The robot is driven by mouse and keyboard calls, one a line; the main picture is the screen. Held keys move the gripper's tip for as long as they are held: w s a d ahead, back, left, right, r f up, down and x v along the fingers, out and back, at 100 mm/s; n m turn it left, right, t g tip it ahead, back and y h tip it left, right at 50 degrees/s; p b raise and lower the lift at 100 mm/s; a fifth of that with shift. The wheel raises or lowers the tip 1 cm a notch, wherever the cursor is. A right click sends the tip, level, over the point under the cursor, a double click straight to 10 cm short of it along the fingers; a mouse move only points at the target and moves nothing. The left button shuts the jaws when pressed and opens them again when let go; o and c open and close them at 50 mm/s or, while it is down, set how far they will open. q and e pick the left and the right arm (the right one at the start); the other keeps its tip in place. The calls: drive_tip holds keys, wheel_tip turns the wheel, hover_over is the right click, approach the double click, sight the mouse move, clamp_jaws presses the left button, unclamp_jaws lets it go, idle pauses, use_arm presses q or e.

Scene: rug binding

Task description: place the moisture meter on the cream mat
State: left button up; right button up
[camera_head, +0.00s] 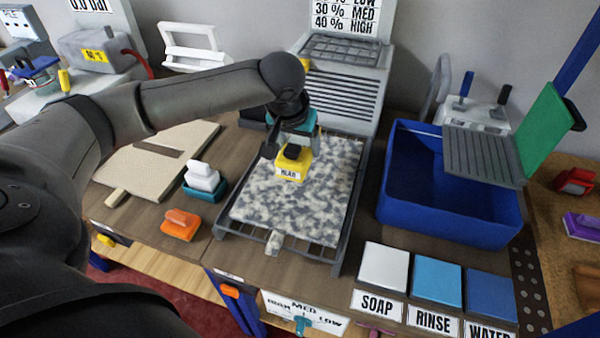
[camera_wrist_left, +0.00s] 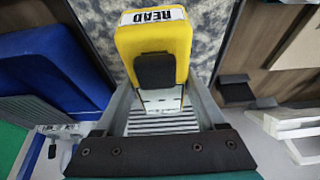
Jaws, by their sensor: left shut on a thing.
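The moisture meter (camera_head: 291,166) is yellow with a black part on top and a READ label. My left gripper (camera_head: 295,146) is shut on it and holds it over the grey-speckled rug (camera_head: 300,205). I cannot tell whether the meter touches the rug. In the left wrist view the meter (camera_wrist_left: 152,45) fills the upper middle, with its black part facing the camera. The cream mat (camera_head: 140,172) lies flat to the left of the rug, under and beyond my left arm. A thin dark strip (camera_head: 158,150) lies on it. My right gripper is not in view.
The rug lies on a dark rack (camera_head: 336,262). Between rack and mat stand a white-and-teal block (camera_head: 203,180) and an orange tool (camera_head: 180,224). A blue tub (camera_head: 455,215) stands right. Soap, rinse and water pads (camera_head: 436,281) lie in front. A slatted grey unit (camera_head: 345,95) stands behind.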

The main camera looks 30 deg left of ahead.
sight(293, 148)
use_arm(q)
wheel_tip(293, 148, down, 4)
drive_tip(key=shift+r, duration=0.15)
wheel_tip(293, 148, down, 4)
drive_tip(key=shift+r+b, duration=0.1)
drive_tip(key=shift+b, duration=0.5)
drive_tip(key=shift+r, duration=0.1)
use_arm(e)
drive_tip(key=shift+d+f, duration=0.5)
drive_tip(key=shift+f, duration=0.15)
use_arm(q)
drive_tip(key=o, duration=1.6)
drive_tip(key=shift+c, duration=0.2)
drive_tip(key=p+v, duration=0.2)
drive_tip(key=v, duration=1)
drive_tip(key=shift+s+d, duration=0.1)
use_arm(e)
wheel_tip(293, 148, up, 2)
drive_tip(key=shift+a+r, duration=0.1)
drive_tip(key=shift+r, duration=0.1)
